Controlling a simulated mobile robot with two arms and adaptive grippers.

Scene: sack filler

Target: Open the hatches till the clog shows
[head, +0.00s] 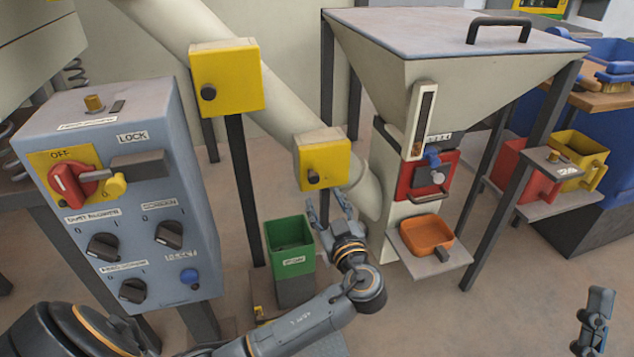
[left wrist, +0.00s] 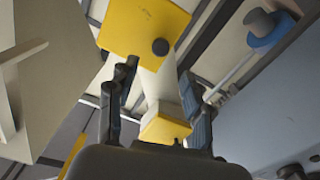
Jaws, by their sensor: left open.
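Two yellow hatches with black knobs sit on the slanted beige pipe (head: 285,105) in the head view. The upper hatch (head: 228,75) and the lower hatch (head: 322,158) both look closed, and no clog shows. My left gripper (head: 329,206) is open and empty, just below the lower hatch and apart from it. In the left wrist view, a large yellow box (left wrist: 145,27) with a dark knob is at the top, and a smaller yellow box (left wrist: 165,127) shows between my spread fingers (left wrist: 155,105). My right gripper (head: 592,320) is partly visible at the bottom right; its opening is unclear.
A grey control box (head: 115,190) with a red OFF switch (head: 70,182) stands at left. A green bin (head: 290,235) stands below the pipe. A hopper (head: 440,75) with a red hatch (head: 428,176) and orange tray (head: 427,235) stands at right. Posts flank the pipe.

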